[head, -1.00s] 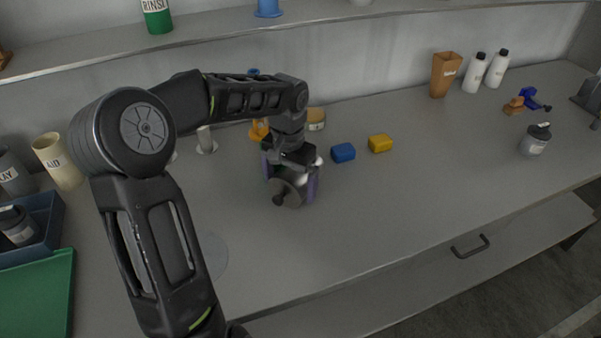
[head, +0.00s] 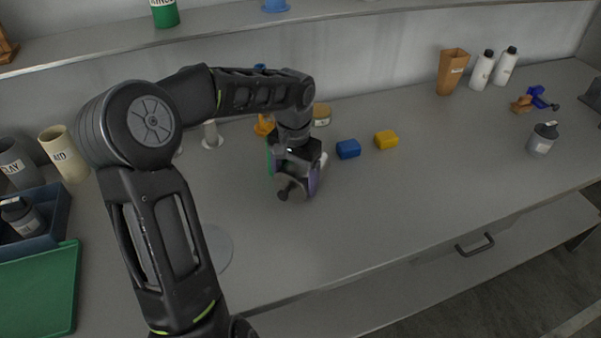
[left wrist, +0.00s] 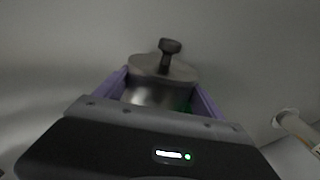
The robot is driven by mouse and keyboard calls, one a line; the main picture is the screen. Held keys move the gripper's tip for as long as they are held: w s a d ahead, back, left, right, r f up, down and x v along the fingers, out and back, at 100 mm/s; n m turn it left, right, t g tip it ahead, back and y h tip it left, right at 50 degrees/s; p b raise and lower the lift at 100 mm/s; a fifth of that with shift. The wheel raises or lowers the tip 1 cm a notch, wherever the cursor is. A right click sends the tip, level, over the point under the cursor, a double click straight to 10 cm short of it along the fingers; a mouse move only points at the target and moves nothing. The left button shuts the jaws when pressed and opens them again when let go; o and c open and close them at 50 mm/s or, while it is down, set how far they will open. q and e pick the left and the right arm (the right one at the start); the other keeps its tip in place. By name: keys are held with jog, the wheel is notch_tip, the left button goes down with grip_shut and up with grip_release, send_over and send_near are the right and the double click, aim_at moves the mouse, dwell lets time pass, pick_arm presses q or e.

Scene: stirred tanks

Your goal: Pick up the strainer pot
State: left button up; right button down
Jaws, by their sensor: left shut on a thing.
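The strainer pot (head: 292,188) is a grey metal vessel with a round flat end and a dark knob, low over or on the bench. It also shows in the left wrist view (left wrist: 160,80), between purple finger pads. My left gripper (head: 295,174) reaches down from above and is shut on the pot. The gripper hides much of the pot's body. A little green shows beside the pot, between the fingers. I cannot tell whether the pot touches the bench. My right gripper is not in view.
Blue (head: 348,149) and yellow (head: 386,140) blocks lie right of the gripper. Behind it stand an orange item (head: 264,125) and a tan-labelled jar (head: 321,114). A grey jar (head: 542,139) stands far right. A blue tray (head: 55,222) and green mat (head: 45,290) lie left. The front middle bench is clear.

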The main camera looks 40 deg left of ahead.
pick_arm(q)
jog(key=shift+r, duration=0.1)
notch_tip(320, 180, up, 10)
jog(key=shift+w+f, duration=0.1)
jog(key=shift+f, duration=0.15)
notch_tip(320, 180, up, 8)
jog(key=p, duration=0.6)
jog(key=shift+r, duration=0.15)
